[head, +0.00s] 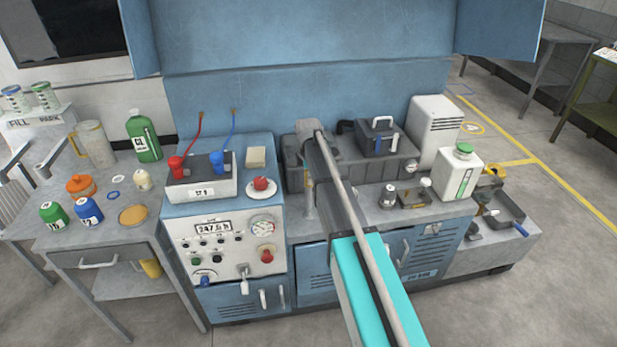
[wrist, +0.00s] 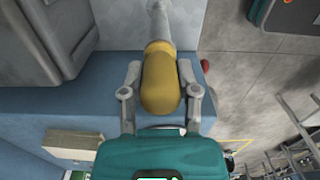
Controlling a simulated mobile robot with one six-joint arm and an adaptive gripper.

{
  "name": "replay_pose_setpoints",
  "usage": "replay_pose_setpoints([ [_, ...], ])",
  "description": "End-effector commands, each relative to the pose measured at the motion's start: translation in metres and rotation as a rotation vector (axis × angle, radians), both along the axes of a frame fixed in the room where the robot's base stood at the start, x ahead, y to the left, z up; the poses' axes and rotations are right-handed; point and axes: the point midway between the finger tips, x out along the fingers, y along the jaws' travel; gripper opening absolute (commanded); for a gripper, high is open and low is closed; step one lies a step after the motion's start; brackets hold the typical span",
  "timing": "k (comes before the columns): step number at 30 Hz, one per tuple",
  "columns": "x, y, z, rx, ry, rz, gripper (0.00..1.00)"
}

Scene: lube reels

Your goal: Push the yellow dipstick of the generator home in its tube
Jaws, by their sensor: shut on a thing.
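In the wrist view the yellow dipstick handle (wrist: 160,90) lies between the two fingers of my gripper (wrist: 160,76), which is shut on it. A pale grey tube or shaft (wrist: 157,22) runs on from the far end of the handle, in line with it. I cannot tell how deep the dipstick sits. In the head view my arm covers the handle and gripper. A thin tan upright piece (head: 309,203) shows just left of my arm, in front of the generator's dark grey block (head: 292,172).
The control panel (head: 225,245) with red and blue funnels stands left of my arm. A side table (head: 110,215) at the left holds several bottles.

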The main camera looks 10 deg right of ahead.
Motion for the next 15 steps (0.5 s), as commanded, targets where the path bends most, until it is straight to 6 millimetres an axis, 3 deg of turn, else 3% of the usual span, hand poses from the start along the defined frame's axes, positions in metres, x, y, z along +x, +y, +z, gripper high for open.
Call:
replay_pose_setpoints([
  [8, 0.0, 0.0, -0.0002, 0.0, 0.0, 0.0, 0.0],
  [9, 0.0, 0.0, -0.0002, 0.0, 0.0, 0.0, 0.48],
  [15, 0.0, 0.0, -0.0002, 0.0, 0.0, 0.0, 0.81],
])
